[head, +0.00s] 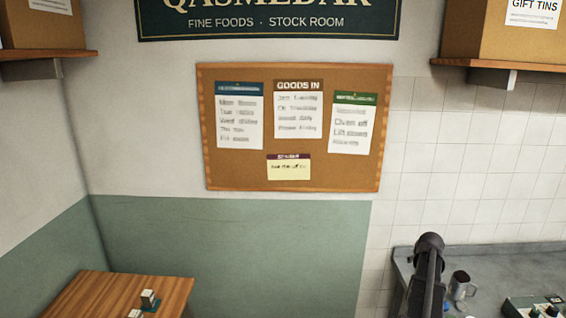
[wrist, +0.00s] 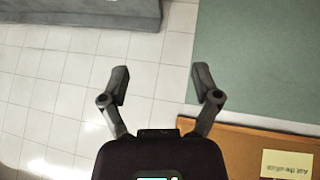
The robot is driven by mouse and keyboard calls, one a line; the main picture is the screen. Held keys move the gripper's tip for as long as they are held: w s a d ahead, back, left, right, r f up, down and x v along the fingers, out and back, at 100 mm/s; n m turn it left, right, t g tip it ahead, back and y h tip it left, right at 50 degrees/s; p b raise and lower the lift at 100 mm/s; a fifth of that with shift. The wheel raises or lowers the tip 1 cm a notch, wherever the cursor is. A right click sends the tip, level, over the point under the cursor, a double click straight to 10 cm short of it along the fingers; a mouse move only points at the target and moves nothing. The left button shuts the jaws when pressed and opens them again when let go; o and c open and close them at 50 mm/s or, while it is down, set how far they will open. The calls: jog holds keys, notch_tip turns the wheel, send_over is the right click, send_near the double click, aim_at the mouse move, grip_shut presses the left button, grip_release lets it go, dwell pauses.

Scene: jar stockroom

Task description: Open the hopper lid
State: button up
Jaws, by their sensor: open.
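No hopper or hopper lid can be made out in either view. My gripper (wrist: 160,78) is open and empty in the wrist view, its two fingers spread apart. Behind it are white wall tiles, green wall paint and part of the cork board, seen upside down. In the head view a dark part of my arm rises at the lower right, in front of the counter; the fingers cannot be made out there.
A grey counter (head: 405,262) at the lower right holds a metal jug (head: 460,283) and a partly cut-off green-topped unit (head: 535,308). A wooden table (head: 90,297) with small blocks stands lower left. A cork board (head: 240,172) hangs on the wall. Shelves with boxes flank it.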

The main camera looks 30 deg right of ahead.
jog(key=w+a+f+n+y+b, duration=0.1)
jog(key=w+a+f+b, duration=0.2)
jog(key=a, duration=0.9)
jog(key=w+a+f+n+g+y+b, duration=0.1)
jog(key=w+a+f+y, duration=0.3)
jog(key=a, duration=0.8)
jog(key=w+a+f+n+h+b, duration=0.15)
jog(key=w+a, duration=0.35)
jog(key=a, duration=0.7)
jog(key=s+a+f+n+g+y+b, duration=0.1)
jog(key=s+a+f+g+b, duration=0.1)
jog(key=a, duration=1.3)
jog(key=s+a+f+n+g+y+b, duration=0.1)
jog(key=s+a+f+b, duration=0.3)
jog(key=a, duration=1.1)
jog(key=shift+s+a+f+g, duration=0.25)
jog(key=shift+s+f+g, duration=0.25)
jog(key=shift+s+f, duration=0.6)
jog(key=shift+s+r, duration=0.15)
jog(key=shift+r, duration=0.1)
jog(key=c, duration=0.3)
jog(key=shift+s, duration=0.1)
jog(key=shift+c, duration=0.2)
